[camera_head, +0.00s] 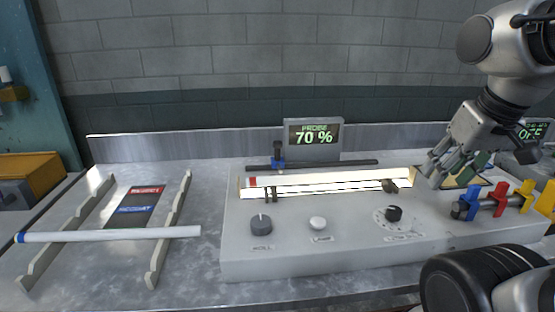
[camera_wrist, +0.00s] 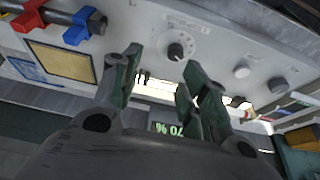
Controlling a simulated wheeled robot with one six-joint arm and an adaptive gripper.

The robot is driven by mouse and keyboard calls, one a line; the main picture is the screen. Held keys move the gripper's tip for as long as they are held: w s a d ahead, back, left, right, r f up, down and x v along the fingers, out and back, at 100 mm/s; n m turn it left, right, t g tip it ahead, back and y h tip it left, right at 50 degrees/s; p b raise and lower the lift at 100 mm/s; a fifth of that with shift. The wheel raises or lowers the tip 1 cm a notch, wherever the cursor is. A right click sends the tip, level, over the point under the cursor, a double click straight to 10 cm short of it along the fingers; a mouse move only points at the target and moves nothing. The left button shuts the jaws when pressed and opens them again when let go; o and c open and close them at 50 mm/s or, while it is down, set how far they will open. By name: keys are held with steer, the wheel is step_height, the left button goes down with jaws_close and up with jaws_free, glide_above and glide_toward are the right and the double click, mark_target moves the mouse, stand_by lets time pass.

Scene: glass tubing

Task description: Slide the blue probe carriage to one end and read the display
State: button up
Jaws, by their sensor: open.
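The blue probe carriage (camera_head: 278,156) sits on a dark horizontal rail (camera_head: 340,163) at the back of the grey console, near the rail's left end. A dark post rises above it. The display (camera_head: 314,134) behind the rail reads "PROBE 70 %". It also shows upside down in the wrist view (camera_wrist: 168,129), partly covered by my gripper. My gripper (camera_head: 440,172) is open and empty, to the right of the rail's right end and well away from the carriage. Its spread fingers (camera_wrist: 160,80) show in the wrist view. I cannot make out the carriage there.
A lit trough (camera_head: 330,183) runs in front of the rail. Knobs (camera_head: 261,224) line the console front. Blue, red and yellow clamps (camera_head: 500,195) stand at right. A white tube (camera_head: 120,234) lies across a two-rail rack at left. A second display (camera_head: 535,131) is partly hidden by my arm.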

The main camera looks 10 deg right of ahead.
stand_by(0.4)
steer(key=shift+a, duration=0.1)
steer(key=shift+c, duration=0.5)
steer(key=m+y, duration=1.1)
steer(key=m, duration=0.7)
glide_toward(277, 148)
steer(key=shift+g, duration=0.3)
steer(key=s, duration=0.4)
steer(key=s+f, duration=0.1)
steer(key=s, duration=0.2)
steer(key=shift+d, duration=0.2)
steer(key=w+m, duration=0.1)
steer(key=w, duration=0.1)
steer(key=w+a+f+m+t, duration=0.1)
steer(key=w+m, duration=0.1)
steer(key=w, duration=0.1)
steer(key=w+a+f+m+t+y, duration=0.1)
steer(key=w+m, duration=0.1)
steer(key=w, duration=0.1)
steer(key=shift+w+f, duration=0.1)
steer(key=shift+w, duration=0.15)
steer(key=shift+t, duration=0.3)
steer(key=x, duration=0.7)
steer(key=shift+w+a, duration=0.1)
steer(key=shift+a, duration=0.1)
